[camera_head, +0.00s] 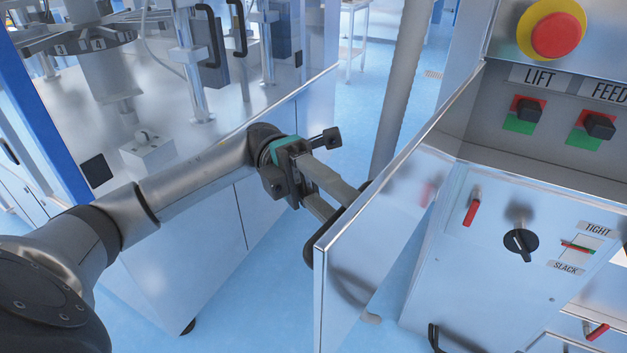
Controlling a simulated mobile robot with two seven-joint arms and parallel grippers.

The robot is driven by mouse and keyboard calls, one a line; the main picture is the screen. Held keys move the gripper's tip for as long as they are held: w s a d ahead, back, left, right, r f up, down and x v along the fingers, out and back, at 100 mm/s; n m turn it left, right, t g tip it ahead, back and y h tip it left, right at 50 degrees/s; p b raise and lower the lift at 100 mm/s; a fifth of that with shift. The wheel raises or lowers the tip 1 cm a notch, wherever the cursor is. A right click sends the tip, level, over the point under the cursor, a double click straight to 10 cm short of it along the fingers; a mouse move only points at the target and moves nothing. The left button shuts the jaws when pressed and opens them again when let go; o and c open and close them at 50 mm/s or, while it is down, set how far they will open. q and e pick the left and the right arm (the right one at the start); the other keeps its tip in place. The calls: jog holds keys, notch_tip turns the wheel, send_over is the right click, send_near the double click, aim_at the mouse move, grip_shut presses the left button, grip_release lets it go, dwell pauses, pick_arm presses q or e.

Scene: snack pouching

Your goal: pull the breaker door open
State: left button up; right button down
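The breaker door (376,235) is a shiny metal panel on the left side of the control cabinet. It stands swung well open, with its free edge toward me. A black door handle (310,258) is on its outer left face, partly hidden by the door edge and the fingers. My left gripper (343,203) reaches in from the left, with its two grey fingers at the handle. They look closed on it, though the contact is partly hidden. My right gripper is not in view.
Inside the cabinet are LIFT (526,111) and FEED (597,125) switches, under a red emergency button (556,35). Below are a red lever (472,207) and a black rotary knob (520,243). A metal machine table (225,125) stands left, and a grey post (402,90) behind the door.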

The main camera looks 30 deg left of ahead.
pick_arm(q)
jog(key=b+v, duration=0.8)
jog(key=v, duration=0.6)
jog(key=shift+a+b, duration=0.2)
jog(key=shift+b, duration=0.2)
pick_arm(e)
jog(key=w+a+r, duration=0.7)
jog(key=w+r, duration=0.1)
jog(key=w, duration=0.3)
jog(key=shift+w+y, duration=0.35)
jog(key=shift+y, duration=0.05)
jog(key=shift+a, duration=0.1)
